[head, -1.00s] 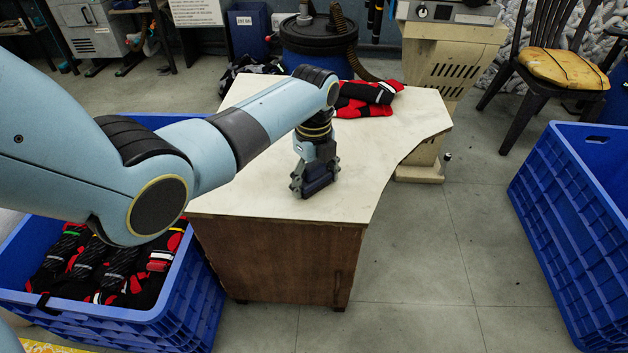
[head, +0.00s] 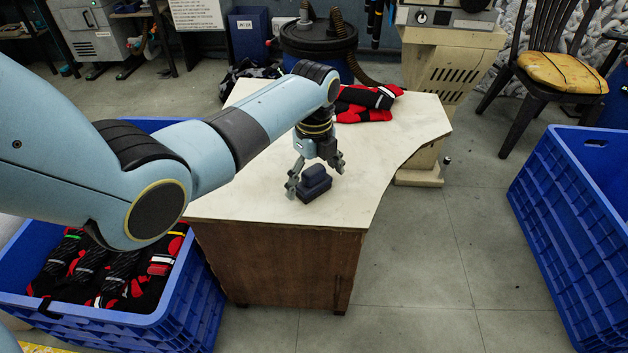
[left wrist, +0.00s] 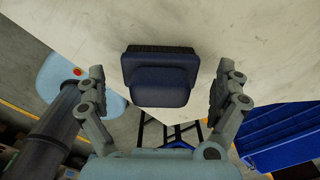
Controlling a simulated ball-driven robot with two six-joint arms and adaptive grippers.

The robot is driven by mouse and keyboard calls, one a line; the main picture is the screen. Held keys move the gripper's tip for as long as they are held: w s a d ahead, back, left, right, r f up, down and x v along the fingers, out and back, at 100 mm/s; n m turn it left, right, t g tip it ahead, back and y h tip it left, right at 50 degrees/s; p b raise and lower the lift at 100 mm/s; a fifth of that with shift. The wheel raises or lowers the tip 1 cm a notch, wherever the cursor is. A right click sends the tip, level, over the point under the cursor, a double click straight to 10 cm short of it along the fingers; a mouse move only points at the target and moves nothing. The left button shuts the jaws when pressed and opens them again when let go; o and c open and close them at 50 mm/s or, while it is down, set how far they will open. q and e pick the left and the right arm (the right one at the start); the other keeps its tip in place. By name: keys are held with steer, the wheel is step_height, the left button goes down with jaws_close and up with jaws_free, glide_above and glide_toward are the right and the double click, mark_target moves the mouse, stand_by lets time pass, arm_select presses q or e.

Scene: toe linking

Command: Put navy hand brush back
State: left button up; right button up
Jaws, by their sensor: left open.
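The navy hand brush (head: 313,183) rests on the pale top of the table (head: 400,140), near its front edge. In the left wrist view the brush (left wrist: 160,75) lies between the two fingers, with dark bristles along one side and a gap to each finger. My left gripper (head: 316,178) is open around the brush, just above the tabletop. It also shows in the left wrist view (left wrist: 160,95), with its fingers spread wide. My right gripper is not in view.
Red and black socks (head: 365,101) lie at the back of the tabletop. A blue crate (head: 185,290) with several socks stands at the left, and another blue crate (head: 560,215) stands at the right. The tabletop right of the brush is clear.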

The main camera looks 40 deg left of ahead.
mark_target(314, 169)
arm_select(q)
step_height(314, 169, up, 10)
steer(key=shift+r+p, duration=0.15)
steer(key=shift+p, duration=1.1)
